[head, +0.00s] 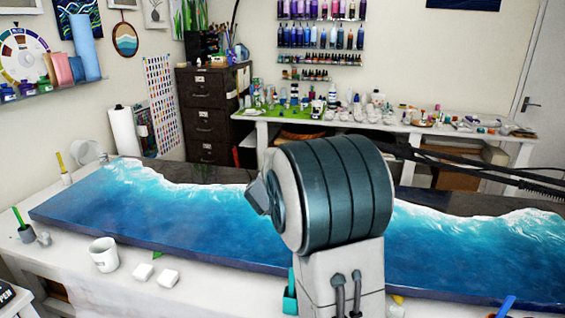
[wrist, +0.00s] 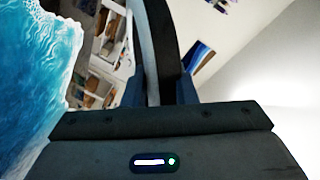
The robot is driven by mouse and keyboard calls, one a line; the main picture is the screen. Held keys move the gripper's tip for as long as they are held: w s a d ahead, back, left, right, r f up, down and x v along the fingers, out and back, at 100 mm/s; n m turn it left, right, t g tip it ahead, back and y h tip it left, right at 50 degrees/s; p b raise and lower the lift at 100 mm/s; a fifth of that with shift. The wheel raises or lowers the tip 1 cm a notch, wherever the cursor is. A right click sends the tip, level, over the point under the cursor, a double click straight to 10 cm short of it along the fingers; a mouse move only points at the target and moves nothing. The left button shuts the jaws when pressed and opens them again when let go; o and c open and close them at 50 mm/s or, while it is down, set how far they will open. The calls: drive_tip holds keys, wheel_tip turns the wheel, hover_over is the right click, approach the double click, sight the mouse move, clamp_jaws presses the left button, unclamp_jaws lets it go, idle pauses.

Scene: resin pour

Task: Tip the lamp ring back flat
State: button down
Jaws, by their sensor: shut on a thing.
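The lamp ring (wrist: 168,45) shows in the wrist view as a curved band, pale on one side and black on the other. It rises between the two dark blue fingers of my gripper (wrist: 161,90), which is shut on it. Only part of the ring is in this view, so its full tilt cannot be told. In the head view my own arm fills the middle and hides my gripper. I cannot make out the ring there.
A long blue resin slab (head: 170,205) lies on the white table (head: 120,285). Dark rods (head: 480,170) cross above the slab on the right. A cluttered bench (head: 395,128) stands behind.

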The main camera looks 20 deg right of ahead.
drive_tip(key=shift+d, duration=0.15)
drive_tip(key=c, duration=1.2)
unclamp_jaws()
drive_tip(key=shift+o, duration=0.2)
drive_tip(key=shift+s+a, duration=0.2)
drive_tip(key=shift+a, duration=0.2)
drive_tip(key=b+v, duration=0.2)
drive_tip(key=v, duration=1.1)
drive_tip(key=shift+r, duration=0.15)
